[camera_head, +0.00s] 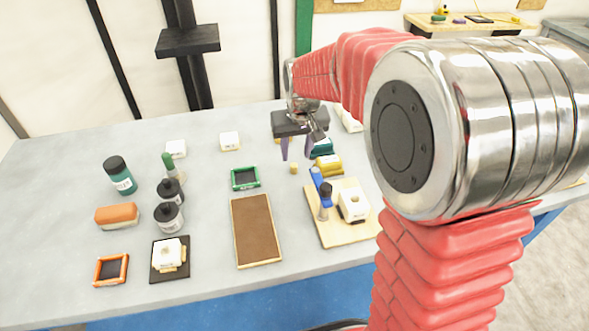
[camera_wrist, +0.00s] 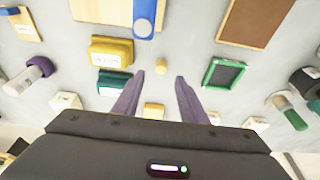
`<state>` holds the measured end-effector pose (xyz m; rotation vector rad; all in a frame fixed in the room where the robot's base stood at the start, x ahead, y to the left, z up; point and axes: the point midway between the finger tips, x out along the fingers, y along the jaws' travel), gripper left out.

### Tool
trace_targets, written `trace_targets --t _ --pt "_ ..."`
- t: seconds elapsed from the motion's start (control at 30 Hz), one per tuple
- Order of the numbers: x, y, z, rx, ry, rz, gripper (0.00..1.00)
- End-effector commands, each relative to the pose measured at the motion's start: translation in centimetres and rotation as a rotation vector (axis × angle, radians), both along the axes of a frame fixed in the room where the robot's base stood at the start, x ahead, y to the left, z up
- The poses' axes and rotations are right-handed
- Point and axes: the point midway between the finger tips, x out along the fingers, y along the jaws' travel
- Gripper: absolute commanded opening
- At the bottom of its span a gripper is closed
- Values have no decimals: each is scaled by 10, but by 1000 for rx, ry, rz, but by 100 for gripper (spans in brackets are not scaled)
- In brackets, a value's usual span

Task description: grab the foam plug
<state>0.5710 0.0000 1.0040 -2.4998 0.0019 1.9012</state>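A small pale yellow cylinder (camera_head: 294,168), which looks like the foam plug, stands on the grey table in the head view. It also shows in the wrist view (camera_wrist: 160,64), just beyond the gap between my fingertips. My gripper (camera_head: 296,158) has two purple fingers spread apart above the table. In the wrist view my gripper (camera_wrist: 160,77) is open with nothing between the fingers. The plug appears apart from both fingers; the exact height of the fingertips above it is hard to tell.
A yellow block (camera_head: 328,163) and a teal block (camera_head: 322,147) stand close right of the plug. A green frame (camera_head: 245,178) lies to its left. A wooden board (camera_head: 335,236) with a blue-handled tool and a brown panel (camera_head: 256,230) lie nearer.

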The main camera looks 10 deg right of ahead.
Motion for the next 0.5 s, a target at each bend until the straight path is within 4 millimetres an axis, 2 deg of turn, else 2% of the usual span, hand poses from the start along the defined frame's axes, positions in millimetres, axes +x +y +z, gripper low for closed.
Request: trace_targets --t 0.1,0.5 --pt "2 0 -8 0 1 0 39" --pt "3 1 -12 0 1 1 39"
